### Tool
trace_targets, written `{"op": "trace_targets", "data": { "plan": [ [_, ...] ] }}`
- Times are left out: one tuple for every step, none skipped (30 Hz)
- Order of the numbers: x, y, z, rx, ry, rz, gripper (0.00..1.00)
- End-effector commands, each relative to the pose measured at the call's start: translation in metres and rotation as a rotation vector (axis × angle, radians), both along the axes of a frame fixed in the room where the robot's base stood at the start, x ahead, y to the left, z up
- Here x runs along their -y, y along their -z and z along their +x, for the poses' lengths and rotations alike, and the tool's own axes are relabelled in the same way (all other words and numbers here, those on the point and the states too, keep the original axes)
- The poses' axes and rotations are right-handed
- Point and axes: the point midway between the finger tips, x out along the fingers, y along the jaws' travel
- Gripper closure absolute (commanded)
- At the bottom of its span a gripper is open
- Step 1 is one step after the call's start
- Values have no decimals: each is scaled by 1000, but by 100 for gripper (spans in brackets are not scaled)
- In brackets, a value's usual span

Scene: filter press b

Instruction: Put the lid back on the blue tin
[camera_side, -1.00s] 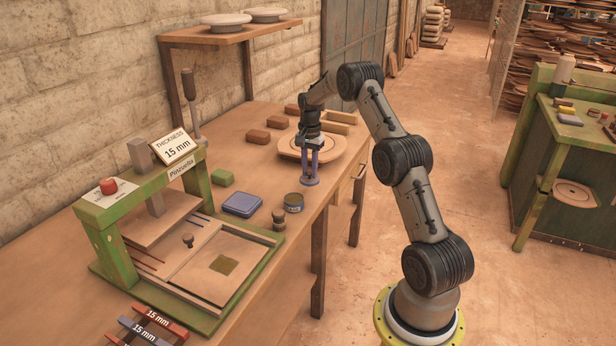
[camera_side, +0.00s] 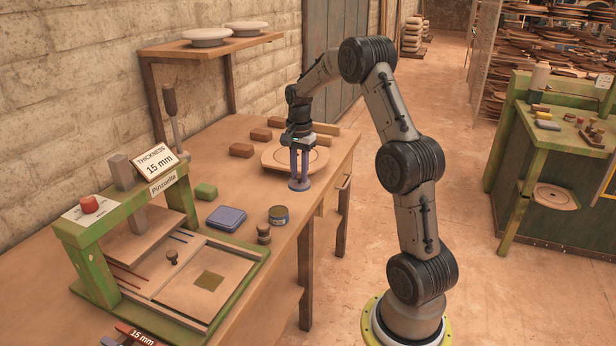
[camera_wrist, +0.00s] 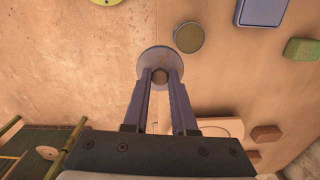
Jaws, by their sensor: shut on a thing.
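The blue tin (camera_side: 278,216) is a small round tin standing upright on the bench, with an olive-coloured top face visible. It also shows in the wrist view (camera_wrist: 189,37). The lid (camera_side: 299,185) is a flat blue-grey disc with a small brown knob, also seen in the wrist view (camera_wrist: 150,58). My gripper (camera_side: 300,178) points down, its two blue fingers shut on the lid's knob (camera_wrist: 160,76). The lid is behind and right of the tin in the side view, apart from it, near the bench's front edge. Its height above the bench is hard to tell.
A blue rectangular box (camera_side: 226,218), a green block (camera_side: 205,191) and a small dark weight (camera_side: 263,234) stand near the tin. A round board (camera_side: 275,160) lies behind the lid. The green press (camera_side: 85,240) is at left. Bare bench lies between lid and tin.

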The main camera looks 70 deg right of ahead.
Motion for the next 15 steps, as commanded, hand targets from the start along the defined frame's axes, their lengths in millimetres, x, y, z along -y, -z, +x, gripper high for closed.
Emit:
{"op": "trace_targets", "data": {
  "plan": [
    [-2,6,17,-1,-4,2,100],
    [-3,9,26,-1,-4,2,100],
    [-5,13,35,-2,-10,2,100],
    [-7,15,42,-2,-15,3,100],
    [-10,18,48,-4,-21,5,100],
    [-12,22,53,-7,-31,6,100],
    [-14,24,57,-8,-38,7,100],
    [-17,27,59,-13,-44,10,100],
    [-19,30,60,-16,-50,13,100],
    [-19,31,61,-16,-52,14,100],
    [-21,32,62,-17,-55,14,100],
    [-21,34,62,-18,-57,14,100],
    [-21,35,62,-18,-57,14,100],
    [-21,37,62,-18,-57,14,100],
    [-21,39,62,-18,-57,15,100]
  ]
}}
